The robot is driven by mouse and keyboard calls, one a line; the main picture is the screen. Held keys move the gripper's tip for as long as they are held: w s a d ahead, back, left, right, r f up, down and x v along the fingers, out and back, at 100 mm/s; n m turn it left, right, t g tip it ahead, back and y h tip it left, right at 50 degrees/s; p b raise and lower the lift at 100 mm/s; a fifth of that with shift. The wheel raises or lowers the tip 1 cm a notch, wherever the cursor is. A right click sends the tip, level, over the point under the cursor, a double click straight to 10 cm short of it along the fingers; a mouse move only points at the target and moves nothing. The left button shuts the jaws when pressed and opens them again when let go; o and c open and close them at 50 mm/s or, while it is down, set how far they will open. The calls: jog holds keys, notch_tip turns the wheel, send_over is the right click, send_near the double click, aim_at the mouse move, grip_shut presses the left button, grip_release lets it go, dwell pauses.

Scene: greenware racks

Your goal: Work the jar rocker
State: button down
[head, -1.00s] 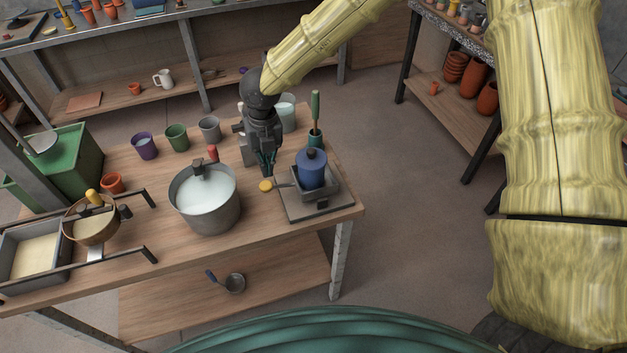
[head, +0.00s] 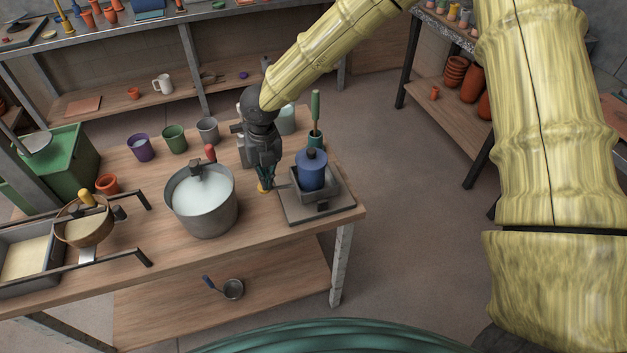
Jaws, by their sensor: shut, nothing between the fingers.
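The jar rocker (head: 329,208) stands at the right end of the wooden bench, a dark flat base with a box-like cradle. A blue lidded jar (head: 312,172) sits upright in the cradle.
A large grey pot (head: 207,217) with pale liquid stands close left of my gripper. A green-handled tool stands in a teal holder (head: 315,140) behind the jar. Several cups line the bench's back, including a green cup (head: 175,139). The bench's right edge is near the rocker.

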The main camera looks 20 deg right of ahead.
jog(key=shift+f, duration=0.2)
jog(key=shift+a+f+b, duration=0.1)
jog(key=shift+f+b, duration=0.55)
jog(key=shift+f, duration=1.25)
jog(key=shift+r, duration=0.1)
jog(key=shift+r+p, duration=1.95)
jog(key=shift+r, duration=0.1)
jog(key=shift+f, duration=0.15)
